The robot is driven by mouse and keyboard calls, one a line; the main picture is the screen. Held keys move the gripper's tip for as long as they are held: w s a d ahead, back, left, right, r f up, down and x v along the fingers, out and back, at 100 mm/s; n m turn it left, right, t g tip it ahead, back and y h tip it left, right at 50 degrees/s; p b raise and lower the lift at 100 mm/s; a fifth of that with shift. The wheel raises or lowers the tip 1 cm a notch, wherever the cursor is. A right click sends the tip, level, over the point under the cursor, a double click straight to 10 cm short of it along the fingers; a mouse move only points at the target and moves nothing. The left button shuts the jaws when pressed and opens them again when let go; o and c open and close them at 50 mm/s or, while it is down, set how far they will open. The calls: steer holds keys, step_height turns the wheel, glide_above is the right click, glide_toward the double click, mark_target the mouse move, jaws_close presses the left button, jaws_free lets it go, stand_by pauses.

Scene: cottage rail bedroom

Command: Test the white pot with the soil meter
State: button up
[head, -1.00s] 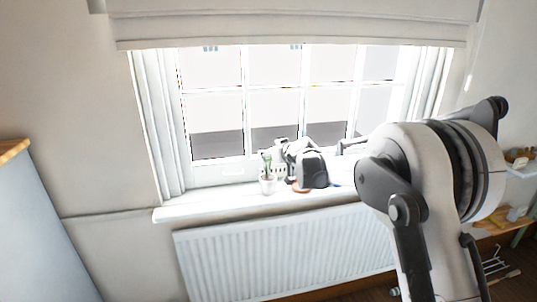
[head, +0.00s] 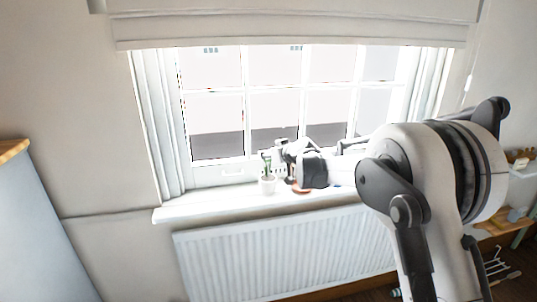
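The white pot (head: 267,187) stands on the windowsill, with a green plant (head: 266,165) upright in it. My gripper (head: 284,162) is at the sill, just right of the plant and close to it. Its fingers are small, dark and partly lost against the bright window, so their opening does not show. I cannot make out the soil meter; a small dark thing below the gripper, beside the pot, is too small to name.
The windowsill (head: 190,208) runs under the window, clear at its left end. A terracotta piece (head: 301,190) sits on it right of the white pot, partly hidden by my arm. A radiator (head: 280,250) is below. Shelves with small items (head: 520,162) stand at the right.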

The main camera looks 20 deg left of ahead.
mark_target(269, 166)
steer(key=shift+f+b, duration=1.85)
steer(key=shift+f, duration=0.95)
steer(key=o, duration=1.2)
steer(key=v, duration=1.2)
